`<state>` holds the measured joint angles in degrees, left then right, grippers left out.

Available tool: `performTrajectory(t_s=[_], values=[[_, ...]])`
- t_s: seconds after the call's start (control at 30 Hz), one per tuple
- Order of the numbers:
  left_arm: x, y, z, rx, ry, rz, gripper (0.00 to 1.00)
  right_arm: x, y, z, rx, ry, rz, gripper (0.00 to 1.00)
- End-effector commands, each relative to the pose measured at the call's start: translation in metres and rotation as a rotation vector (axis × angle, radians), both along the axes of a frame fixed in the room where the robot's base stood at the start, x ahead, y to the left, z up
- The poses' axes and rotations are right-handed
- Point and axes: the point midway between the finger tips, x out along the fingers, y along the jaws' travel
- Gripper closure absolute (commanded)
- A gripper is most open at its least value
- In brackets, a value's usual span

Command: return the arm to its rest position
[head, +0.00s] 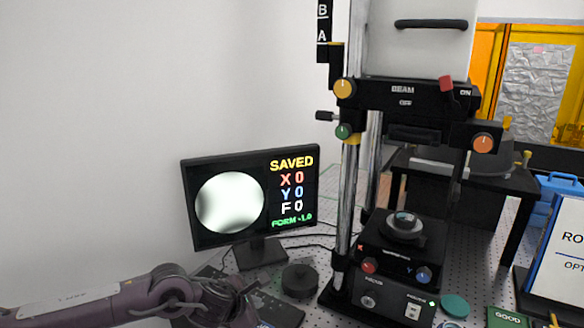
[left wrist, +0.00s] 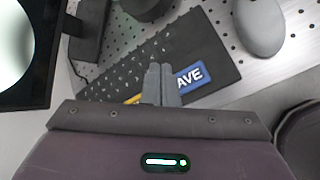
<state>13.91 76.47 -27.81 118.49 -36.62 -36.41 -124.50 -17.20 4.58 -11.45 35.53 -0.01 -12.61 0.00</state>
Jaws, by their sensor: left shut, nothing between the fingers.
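My left arm comes in from the lower left of the head view, and its gripper (head: 248,291) is low in front of the monitor. In the left wrist view the two fingers of my left gripper (left wrist: 161,84) are together, shut and empty. They appear over a dark keyboard (left wrist: 195,52) with a blue key marked "AVE" (left wrist: 194,78), its first letter hidden by the fingers. I cannot tell whether they touch it. My right gripper is in neither view.
The monitor (head: 188,200) reads "SAVED", X 0, Y 0, F 0. The interferometer stand (head: 347,200) rises right of it. A dark round puck (head: 300,280) sits on the perforated table. A grey mouse (left wrist: 259,25) lies beside the keyboard. A green "GOOD" plate (head: 508,318) is at lower right.

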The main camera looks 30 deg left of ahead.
Motion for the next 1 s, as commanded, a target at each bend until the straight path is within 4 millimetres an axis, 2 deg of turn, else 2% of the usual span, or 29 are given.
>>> performTrajectory(t_s=[0.63, 0.73, 0.83, 0.9, 1.0], values=[[-0.001, -0.004, -0.002, -0.022, -0.001, 0.012, 1.0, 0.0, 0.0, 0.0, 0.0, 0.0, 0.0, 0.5], [-0.004, -0.027, -0.01, -0.137, -0.009, 0.089, 1.0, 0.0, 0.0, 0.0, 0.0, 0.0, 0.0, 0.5], [-0.014, -0.067, -0.021, -0.382, -0.016, 0.272, 1.0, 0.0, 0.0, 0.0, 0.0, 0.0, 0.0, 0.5], [-0.025, -0.096, -0.027, -0.612, -0.013, 0.465, 1.0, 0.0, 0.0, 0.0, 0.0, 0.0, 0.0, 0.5], [-0.044, -0.127, -0.031, -0.953, 0.007, 0.805, 1.0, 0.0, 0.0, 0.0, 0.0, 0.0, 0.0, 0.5]])
